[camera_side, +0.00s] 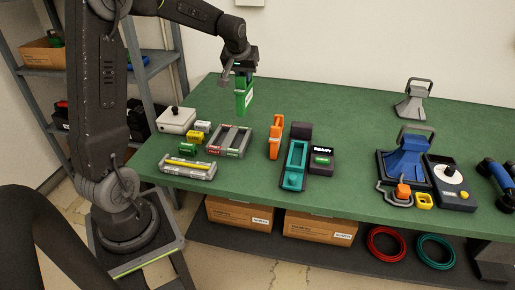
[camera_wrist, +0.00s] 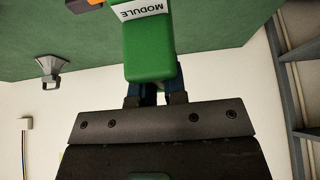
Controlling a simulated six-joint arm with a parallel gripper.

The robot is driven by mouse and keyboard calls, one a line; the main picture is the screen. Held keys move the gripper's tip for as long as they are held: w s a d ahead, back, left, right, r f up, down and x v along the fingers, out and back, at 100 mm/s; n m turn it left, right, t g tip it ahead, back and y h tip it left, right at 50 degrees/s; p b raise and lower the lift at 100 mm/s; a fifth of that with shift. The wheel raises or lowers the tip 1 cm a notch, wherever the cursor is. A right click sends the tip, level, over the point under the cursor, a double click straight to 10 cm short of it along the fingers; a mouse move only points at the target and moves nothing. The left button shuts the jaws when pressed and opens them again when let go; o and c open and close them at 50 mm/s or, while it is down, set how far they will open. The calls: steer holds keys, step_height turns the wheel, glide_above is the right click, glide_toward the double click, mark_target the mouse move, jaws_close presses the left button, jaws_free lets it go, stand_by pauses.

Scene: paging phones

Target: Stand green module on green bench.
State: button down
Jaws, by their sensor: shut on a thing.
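The green module (camera_side: 243,98) hangs upright below my gripper (camera_side: 242,78) in the side view, over the back left of the green bench (camera_side: 345,115). I cannot tell whether its lower end touches the bench top. In the wrist view the green module (camera_wrist: 150,55) fills the upper middle, with a white label reading MODULE at its far end. My gripper (camera_wrist: 155,92) is shut on its near end, and the fingers are partly hidden behind it.
A grey tray (camera_side: 231,154), an orange piece (camera_side: 276,137) and a teal holder (camera_side: 295,165) stand in front of the module. A white box (camera_side: 176,127) is to the left. A blue device (camera_side: 405,160) is at right. The bench's back middle is clear.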

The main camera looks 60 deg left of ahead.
steer(key=s+a, duration=0.5)
steer(key=s, duration=0.2)
step_height(320, 180, down, 5)
steer(key=w, duration=0.1)
steer(key=w+d+f, duration=0.6)
steer(key=w+f, duration=0.3)
steer(key=f, duration=0.2)
steer(key=shift+w+d+f, duration=0.15)
steer(key=shift+w+d, duration=0.15)
steer(key=shift+d, duration=0.05)
steer(key=c, duration=1.2)
jaws_free()
steer(key=shift+f, duration=0.15)
steer(key=shift+o, duration=0.2)
